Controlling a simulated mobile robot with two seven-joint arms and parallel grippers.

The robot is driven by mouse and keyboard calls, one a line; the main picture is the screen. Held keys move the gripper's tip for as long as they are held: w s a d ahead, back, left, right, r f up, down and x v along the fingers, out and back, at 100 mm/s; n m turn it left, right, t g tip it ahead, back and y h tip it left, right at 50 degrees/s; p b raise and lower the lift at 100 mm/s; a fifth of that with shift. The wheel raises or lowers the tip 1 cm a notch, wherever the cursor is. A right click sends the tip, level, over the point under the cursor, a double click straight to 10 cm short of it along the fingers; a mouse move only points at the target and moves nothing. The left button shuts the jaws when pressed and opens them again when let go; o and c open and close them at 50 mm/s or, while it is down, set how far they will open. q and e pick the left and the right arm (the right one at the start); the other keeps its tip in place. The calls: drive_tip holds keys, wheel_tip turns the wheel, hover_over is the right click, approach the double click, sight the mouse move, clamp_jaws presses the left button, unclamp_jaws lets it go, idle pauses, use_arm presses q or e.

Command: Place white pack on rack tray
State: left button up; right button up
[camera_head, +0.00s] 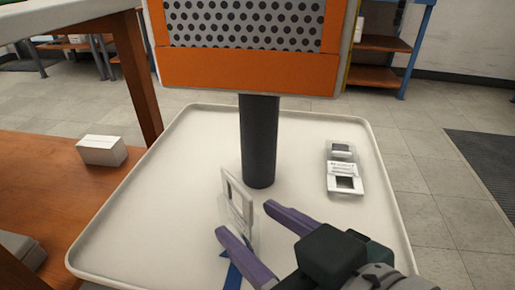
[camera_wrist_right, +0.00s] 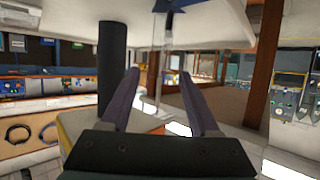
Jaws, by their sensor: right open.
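A white pack (camera_head: 238,199) with a dark window and a clear edge stands tilted on or just above the white rack tray (camera_head: 165,210), left of the tray's middle. My right gripper (camera_head: 243,220) is open, with one purple finger on each side of this pack. In the right wrist view the fingers (camera_wrist_right: 168,100) are spread, and the pack (camera_wrist_right: 158,70) shows nearly edge-on between them. I cannot tell whether either finger touches it. A second white pack (camera_head: 345,170) lies flat on the tray's right side. My left gripper is not in view.
A dark post (camera_head: 260,140) rises from the tray below an orange perforated panel (camera_head: 250,72). A blue piece (camera_head: 232,274) lies near the right gripper. A white box (camera_head: 101,150) sits on the wooden surface at left. The tray's left part is clear.

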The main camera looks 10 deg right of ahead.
drive_tip(key=p+v, duration=0.1)
drive_tip(key=v, duration=0.3)
drive_tip(key=shift+s+d+r, duration=0.15)
drive_tip(key=shift+s, duration=0.05)
drive_tip(key=d+g+h, duration=0.1)
drive_tip(key=d, duration=0.1)
drive_tip(key=d+f+m+h, duration=0.1)
drive_tip(key=d, duration=0.1)
drive_tip(key=s+d+f+m+g+h, duration=0.1)
drive_tip(key=d+h, duration=0.1)
drive_tip(key=d, duration=0.1)
drive_tip(key=shift+d+f+g, duration=0.15)
drive_tip(key=shift+g, duration=0.15)
drive_tip(key=s+d+f+m+g+h, duration=0.1)
drive_tip(key=s+d+g, duration=0.4)
drive_tip(key=s, duration=0.4)
drive_tip(key=shift+d+f+g+h, duration=0.2)
drive_tip(key=shift+d+g+h, duration=0.15)
drive_tip(key=shift+g+h, duration=0.05)
